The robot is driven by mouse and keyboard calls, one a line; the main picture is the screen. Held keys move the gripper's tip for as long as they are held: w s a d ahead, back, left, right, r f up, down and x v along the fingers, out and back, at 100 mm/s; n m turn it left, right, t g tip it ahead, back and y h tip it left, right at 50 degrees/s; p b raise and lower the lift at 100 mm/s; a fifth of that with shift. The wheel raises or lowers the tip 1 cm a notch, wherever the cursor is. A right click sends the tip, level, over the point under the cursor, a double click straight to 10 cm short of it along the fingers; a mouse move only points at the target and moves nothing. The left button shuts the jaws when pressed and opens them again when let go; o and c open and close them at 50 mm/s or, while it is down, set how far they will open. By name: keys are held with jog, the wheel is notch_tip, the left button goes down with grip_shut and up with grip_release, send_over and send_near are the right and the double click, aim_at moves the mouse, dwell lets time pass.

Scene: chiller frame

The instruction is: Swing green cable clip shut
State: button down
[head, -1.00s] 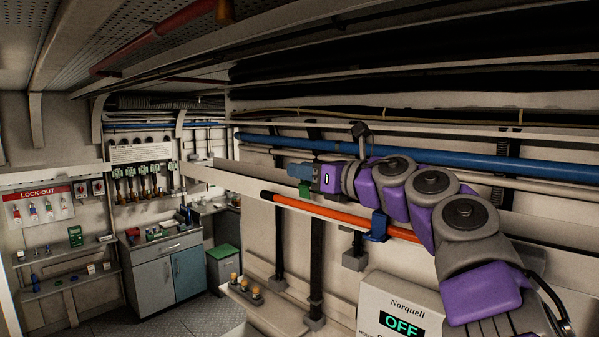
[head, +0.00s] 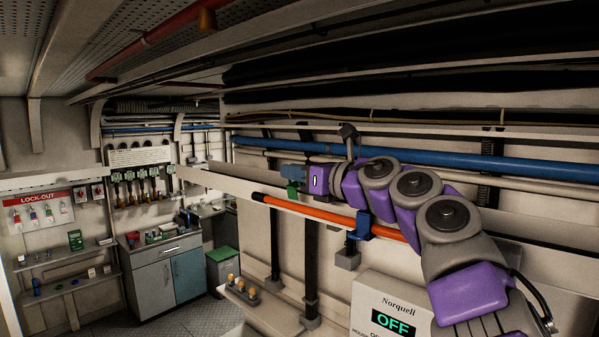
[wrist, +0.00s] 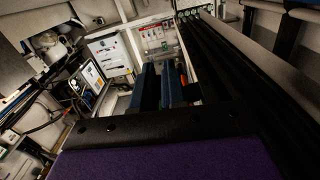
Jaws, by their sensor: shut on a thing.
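A blue clip (head: 364,225) holds the cable further right.
A thick blue pipe (head: 420,158) runs along the wall behind my arm. A pale rail (head: 225,183) passes close to the gripper. A Norquell box (head: 390,295) reading OFF stands below. A cabinet (head: 165,275) and lock-out board (head: 38,207) are far left.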

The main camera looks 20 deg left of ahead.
jog(key=shift+s+a+f, duration=0.1)
jog(key=shift+a+f, duration=0.1)
jog(key=shift+f, duration=0.05)
dwell(0.3)
jog(key=n+b, duration=0.1)
jog(key=s+f+n+b, duration=0.1)
jog(key=n, duration=0.1)
jog(key=shift+s+a+f+b, duration=0.2)
jog(key=shift+a+f+b, duration=0.1)
jog(key=shift+b, duration=0.1)
